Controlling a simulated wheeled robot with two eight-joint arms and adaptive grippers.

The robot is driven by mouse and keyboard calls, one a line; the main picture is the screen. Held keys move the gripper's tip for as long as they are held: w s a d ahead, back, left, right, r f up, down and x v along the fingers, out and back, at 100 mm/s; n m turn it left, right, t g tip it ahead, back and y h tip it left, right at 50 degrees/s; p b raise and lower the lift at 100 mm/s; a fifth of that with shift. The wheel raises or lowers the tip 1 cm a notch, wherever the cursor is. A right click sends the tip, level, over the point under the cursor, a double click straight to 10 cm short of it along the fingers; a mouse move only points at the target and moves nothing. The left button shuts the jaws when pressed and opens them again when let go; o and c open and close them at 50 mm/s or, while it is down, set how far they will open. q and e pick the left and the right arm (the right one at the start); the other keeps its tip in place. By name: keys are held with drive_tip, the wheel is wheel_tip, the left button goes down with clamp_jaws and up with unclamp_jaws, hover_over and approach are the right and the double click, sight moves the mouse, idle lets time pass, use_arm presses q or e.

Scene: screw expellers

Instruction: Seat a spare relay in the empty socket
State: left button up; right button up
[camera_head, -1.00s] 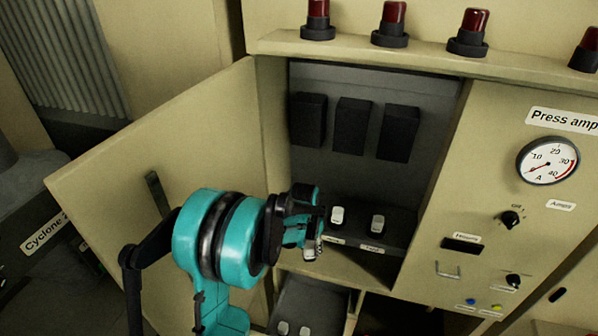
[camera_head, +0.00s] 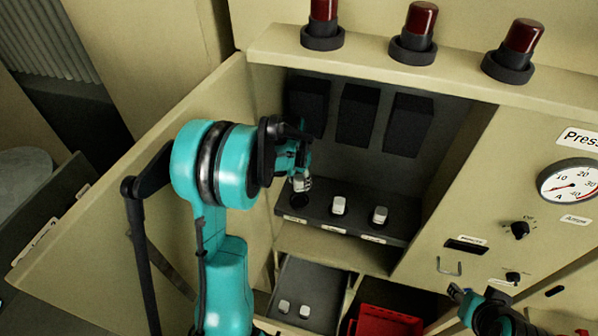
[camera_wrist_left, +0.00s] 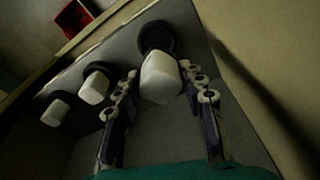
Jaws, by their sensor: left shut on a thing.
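My left gripper (camera_head: 300,168) is shut on a white relay (camera_head: 302,183) at the left end of the dark shelf in the open cabinet. The dark round socket (camera_head: 299,201) shows just below this relay. In the left wrist view the relay (camera_wrist_left: 160,80) sits between both fingers and partly covers the socket (camera_wrist_left: 156,36); I cannot tell whether they touch. Two white relays (camera_head: 339,206) (camera_head: 379,216) stand upright in sockets to the right. Two more white relays (camera_head: 284,307) (camera_head: 304,312) are in the lower grey compartment. My right gripper (camera_head: 462,294) is at lower right, its fingers unclear.
Black blocks (camera_head: 358,115) line the cabinet's back wall above the shelf. The open door (camera_head: 110,215) stands left. A red bin (camera_head: 385,322) is below the shelf. A ledge with red lamps (camera_head: 413,47) runs above; a gauge and knobs are on the right panel.

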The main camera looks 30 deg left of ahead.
sight(299, 191)
use_arm(q)
drive_tip(key=shift+s+f+b, duration=0.15)
drive_tip(key=shift+f+b, duration=0.15)
drive_tip(key=shift+f, duration=0.15)
drive_tip(key=shift+f+b, duration=1.4)
drive_tip(key=shift+f, duration=1)
drive_tip(key=shift+b, duration=0.4)
drive_tip(key=shift+f+b, duration=0.6)
drive_tip(key=shift+f, duration=0.05)
drive_tip(key=o, duration=0.9)
